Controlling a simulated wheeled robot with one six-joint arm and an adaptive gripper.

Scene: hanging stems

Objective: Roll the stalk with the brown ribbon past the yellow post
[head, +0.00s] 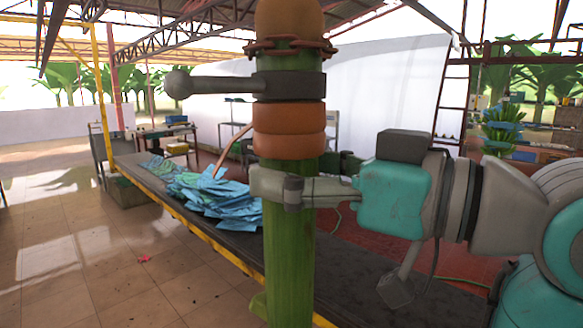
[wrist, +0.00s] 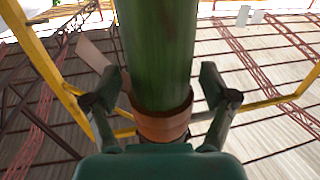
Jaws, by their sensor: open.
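A thick green stalk (head: 290,245) hangs upright in the head view's middle. Brown-orange bands (head: 289,130), which look like the ribbon, circle it above my gripper. A thin brown strip (head: 230,151) sticks out to its left. In the wrist view the stalk (wrist: 160,45) stands between my gripper's open fingers (wrist: 160,84), with a brown band (wrist: 162,124) near the palm. Gaps show beside the stalk. A yellow post (head: 101,100) stands at the far left.
A grey clamp with a round-ended handle (head: 215,86) and a rusty chain (head: 290,47) sit above the bands. Behind the stalk runs a dark, yellow-edged table (head: 185,205) with blue sheets (head: 215,195). The tiled floor at left is mostly clear.

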